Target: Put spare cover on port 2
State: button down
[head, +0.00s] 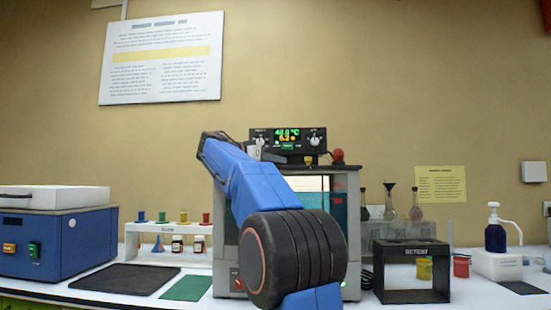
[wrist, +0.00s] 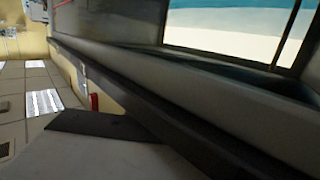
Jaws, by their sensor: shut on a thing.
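The bath (head: 352,185) stands behind my blue arm in the head view, with a lit front window and a black display unit (head: 288,140) reading about 40 °C. A small yellow knob (head: 308,160) and a red round knob (head: 338,156) show at its top. I cannot tell which port is port 2. My gripper's jaws are hidden behind my arm in the head view, and I cannot make them out in the wrist view. The spare cover is not identifiable in either view. The wrist view is tilted sideways, close to a dark framed edge (wrist: 150,100) with a pale blue and sand-coloured pane.
On the bench, a blue machine (head: 60,240) stands at left beside a white rack (head: 135,238) with coloured items. A dark mat (head: 125,279) and green mat (head: 186,288) lie in front. A black open frame (head: 412,297) and pump bottle (head: 495,238) stand at right.

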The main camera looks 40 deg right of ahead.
jog(key=shift+r, duration=0.3)
jog(key=shift+f, duration=0.4)
dwell(0.6)
jog(key=c, duration=1.5)
grip_release()
jog(key=a, duration=0.5)
jog(key=w+a+r, duration=0.1)
jog(key=a, duration=1.1)
jog(key=shift+w+a+r, duration=0.15)
jog(key=shift+a+r, duration=0.05)
jog(key=shift+r, duration=0.05)
